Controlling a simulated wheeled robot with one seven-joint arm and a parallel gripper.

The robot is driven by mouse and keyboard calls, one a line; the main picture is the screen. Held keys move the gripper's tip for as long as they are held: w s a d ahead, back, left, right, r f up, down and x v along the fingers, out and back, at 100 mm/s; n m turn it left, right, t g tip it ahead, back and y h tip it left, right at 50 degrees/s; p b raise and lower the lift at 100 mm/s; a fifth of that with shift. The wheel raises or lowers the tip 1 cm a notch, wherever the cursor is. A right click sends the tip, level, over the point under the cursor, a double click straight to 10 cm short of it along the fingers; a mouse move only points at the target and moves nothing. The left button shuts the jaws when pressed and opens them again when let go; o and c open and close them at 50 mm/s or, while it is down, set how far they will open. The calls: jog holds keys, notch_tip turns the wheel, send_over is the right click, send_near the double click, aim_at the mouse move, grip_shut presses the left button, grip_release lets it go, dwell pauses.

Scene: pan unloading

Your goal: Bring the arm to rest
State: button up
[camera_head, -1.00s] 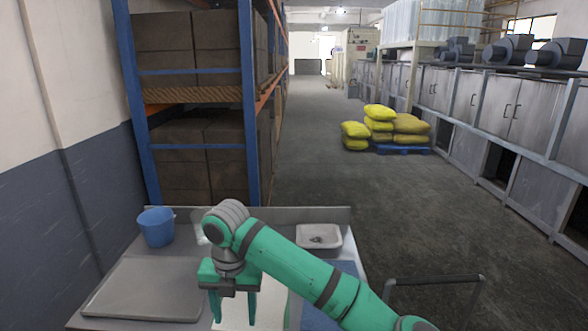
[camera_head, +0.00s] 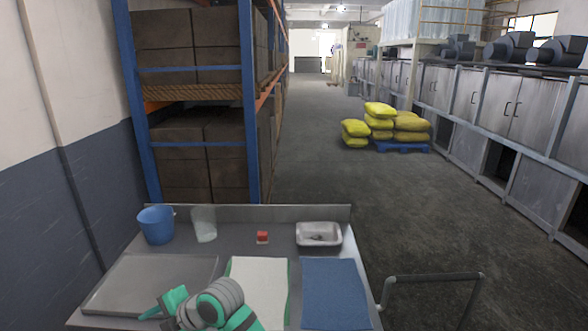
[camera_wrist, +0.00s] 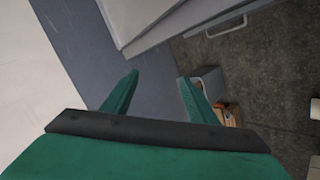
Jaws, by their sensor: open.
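My gripper (camera_wrist: 153,92) is open and empty in the wrist view, its two green fingers apart. In the head view my gripper (camera_head: 160,305) is low at the front left of the table (camera_head: 280,215), turned towards the left, and partly hidden by my own wrist. My wrist and arm are folded down at the bottom edge of the picture. In the wrist view the fingers face the wall and the floor beside the table, with nothing between them.
On the table are a blue bucket (camera_head: 156,225), a clear cup (camera_head: 203,224), a small red block (camera_head: 262,237), a metal pan (camera_head: 319,234) with something small in it, a grey tray (camera_head: 150,284), a white mat (camera_head: 258,285) and a blue mat (camera_head: 334,292). Shelving (camera_head: 248,100) stands behind.

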jog(key=s+d+f+m+t+h, duration=0.2)
jog(key=s+d+f+m+t, duration=0.55)
jog(key=m, duration=0.55)
jog(key=s+d+f+m+t+h, duration=0.3)
jog(key=s+d+f+m+t, duration=0.4)
jog(key=m, duration=0.6)
jog(key=s+d+r+m+g+h, duration=0.1)
jog(key=s+d+m+h, duration=0.2)
jog(key=s+d, duration=1.5)
jog(key=s+h, duration=0.2)
jog(key=s, duration=0.2)
jog(key=shift+s+d+r, duration=0.2)
jog(key=shift+s+d, duration=0.15)
jog(key=shift+s, duration=0.05)
